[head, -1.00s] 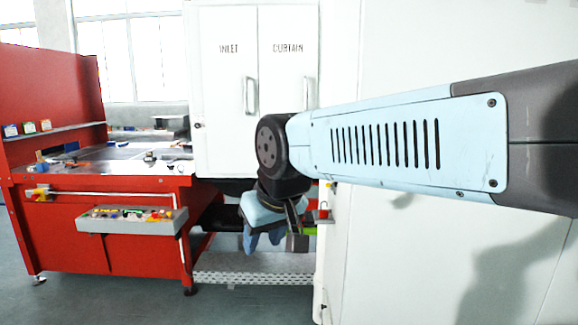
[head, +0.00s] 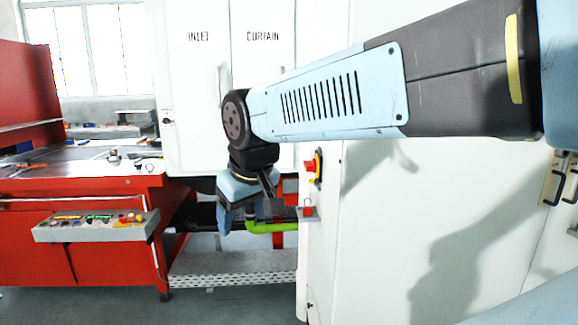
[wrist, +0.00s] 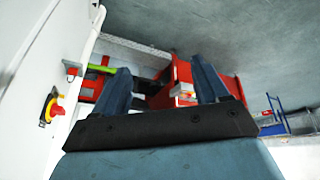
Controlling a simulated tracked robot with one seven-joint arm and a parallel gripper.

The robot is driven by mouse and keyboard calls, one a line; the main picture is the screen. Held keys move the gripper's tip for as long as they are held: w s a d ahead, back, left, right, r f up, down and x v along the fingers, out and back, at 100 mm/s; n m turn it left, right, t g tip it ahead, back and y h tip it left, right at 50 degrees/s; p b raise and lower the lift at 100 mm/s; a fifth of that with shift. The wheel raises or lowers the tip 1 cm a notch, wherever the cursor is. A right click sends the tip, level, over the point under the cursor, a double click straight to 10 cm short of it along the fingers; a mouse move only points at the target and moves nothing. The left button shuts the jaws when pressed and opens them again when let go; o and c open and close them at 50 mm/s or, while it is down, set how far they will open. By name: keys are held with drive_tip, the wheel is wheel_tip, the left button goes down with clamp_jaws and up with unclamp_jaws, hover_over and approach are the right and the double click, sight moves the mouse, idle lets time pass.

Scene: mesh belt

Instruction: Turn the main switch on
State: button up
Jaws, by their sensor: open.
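The main switch (head: 314,166) is a red knob on a yellow plate, on the side of the white cabinet to the right of my gripper. In the wrist view the switch (wrist: 52,108) shows at the left, its red knob sticking out from the white panel. My gripper (head: 224,222) is open and points downward, left of the switch and lower than it, apart from it. In the wrist view the two blue fingers of my gripper (wrist: 162,82) are spread with nothing between them. The knob's exact angle is too small to read.
A small red part on a grey bracket (head: 307,211) sticks out below the switch. A green pipe (head: 270,227) runs behind it. The red workbench (head: 95,190) has a grey control box (head: 95,232) in front. White cabinet doors (head: 225,80) stand behind my arm.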

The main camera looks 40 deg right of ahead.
drive_tip(key=o, duration=0.5)
drive_tip(key=w+d+n+g+h, duration=0.1)
drive_tip(key=w+d, duration=0.1)
drive_tip(key=w, duration=0.1)
drive_tip(key=w+d+r+g+h, duration=0.1)
drive_tip(key=w+d, duration=0.2)
drive_tip(key=w+d+n+g, duration=0.1)
drive_tip(key=w+d, duration=0.2)
drive_tip(key=shift+w+r+n+h, duration=0.3)
drive_tip(key=shift+r+h, duration=0.1)
drive_tip(key=shift+c, duration=0.2)
drive_tip(key=n+g+h, duration=0.8)
drive_tip(key=g+h, duration=0.3)
drive_tip(key=h, duration=0.1)
approach(305, 164)
drive_tip(key=x, duration=1.1)
drive_tip(key=shift+w+d+f, duration=0.15)
drive_tip(key=shift+w+d, duration=0.1)
drive_tip(key=shift+w, duration=0.05)
drive_tip(key=shift+c, duration=0.5)
drive_tip(key=shift+a, duration=0.1)
drive_tip(key=c, duration=0.6)
